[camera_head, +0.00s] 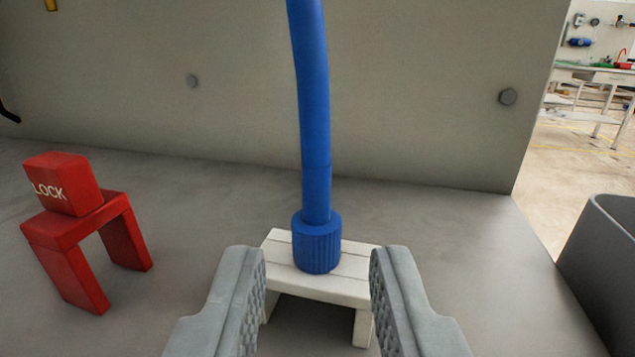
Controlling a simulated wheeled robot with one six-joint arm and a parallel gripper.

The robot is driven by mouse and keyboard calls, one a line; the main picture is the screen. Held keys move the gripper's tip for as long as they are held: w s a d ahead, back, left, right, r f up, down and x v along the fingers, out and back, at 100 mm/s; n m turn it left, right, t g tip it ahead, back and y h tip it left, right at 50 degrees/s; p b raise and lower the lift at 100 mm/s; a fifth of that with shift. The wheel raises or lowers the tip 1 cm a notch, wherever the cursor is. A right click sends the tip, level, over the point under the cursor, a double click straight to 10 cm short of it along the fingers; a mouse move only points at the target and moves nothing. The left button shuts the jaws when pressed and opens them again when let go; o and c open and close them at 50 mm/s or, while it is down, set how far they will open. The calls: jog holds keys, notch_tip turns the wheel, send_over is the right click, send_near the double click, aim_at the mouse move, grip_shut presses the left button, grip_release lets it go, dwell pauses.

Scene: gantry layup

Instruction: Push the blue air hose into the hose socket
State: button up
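The blue air hose (314,110) comes down from the top of the picture, nearly upright. Its ribbed blue end collar (317,245) rests on or just above a small white slatted stand (345,288); I cannot tell whether they touch. My gripper (318,275) is open, its two grey fingers one on each side of the stand and collar in the picture, with visible gaps. It holds nothing. I cannot make out the hose socket.
A red block marked LOCK (62,184) sits on a red bracket-shaped piece (85,245) at the left. A beige wall (400,90) with bolt heads stands behind. A dark grey bin (605,260) is at the right edge. The grey surface (475,260) between is clear.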

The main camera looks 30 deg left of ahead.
aim_at(317, 210)
jog(key=shift+x, duration=3.1)
jog(key=shift+r, duration=0.1)
grip_shut()
